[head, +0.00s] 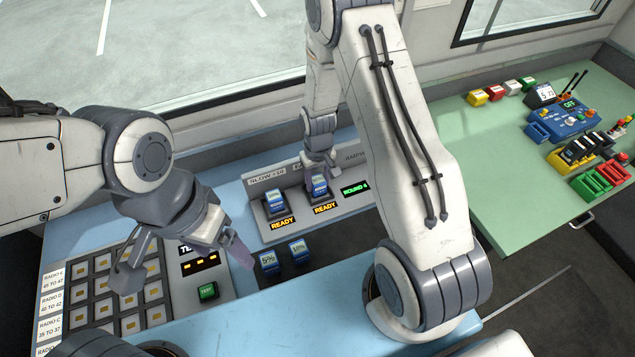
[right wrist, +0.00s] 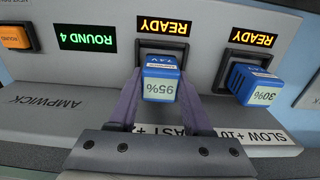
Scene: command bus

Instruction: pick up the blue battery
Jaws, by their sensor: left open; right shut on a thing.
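A blue battery (right wrist: 160,80) with a 95% label sits in the charger slot under a READY sign in the right wrist view. My right gripper (right wrist: 163,107) is shut on it, with a finger on each side. In the head view this gripper (head: 319,178) reaches over that battery (head: 319,188) from behind. A second blue battery, marked 30% (right wrist: 256,82), sits in the neighbouring slot, also seen in the head view (head: 275,202). Two more blue batteries (head: 268,262) (head: 298,251) stand in front of the charger. My left gripper (head: 188,268) is open and empty above the button panel.
The grey charger (right wrist: 100,80) has a green ROUND 4 sign and an orange button (right wrist: 15,37). A keypad panel (head: 100,290) and green TEST button (head: 208,291) lie at the left. A green table (head: 480,170) at the right holds coloured blocks and devices. Blue counter at the front is clear.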

